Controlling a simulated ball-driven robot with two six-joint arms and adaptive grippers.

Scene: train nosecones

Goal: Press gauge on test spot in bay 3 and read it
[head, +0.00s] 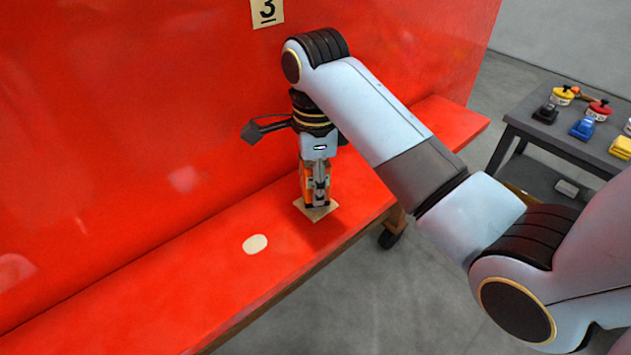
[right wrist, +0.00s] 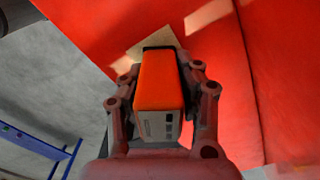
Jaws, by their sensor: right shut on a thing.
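My right gripper (head: 317,202) points down over the red ledge and is shut on an orange gauge (head: 306,184). In the right wrist view the gauge (right wrist: 160,85) sits between both fingers, with a dark far end and a pale lower face. Its dark end is at a beige square patch (head: 327,211) on the ledge; I cannot tell if it touches. A pale oval spot (head: 255,244) lies on the ledge to the left, uncovered. The bay 3 sign (head: 267,11) is on the red wall above. No reading can be made out. My left gripper is out of view.
The red ledge (head: 130,300) runs along the tall red wall and is clear to the left. A dark table (head: 550,138) at the right holds several yellow, red, blue and black items. Grey floor lies between the ledge and the table.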

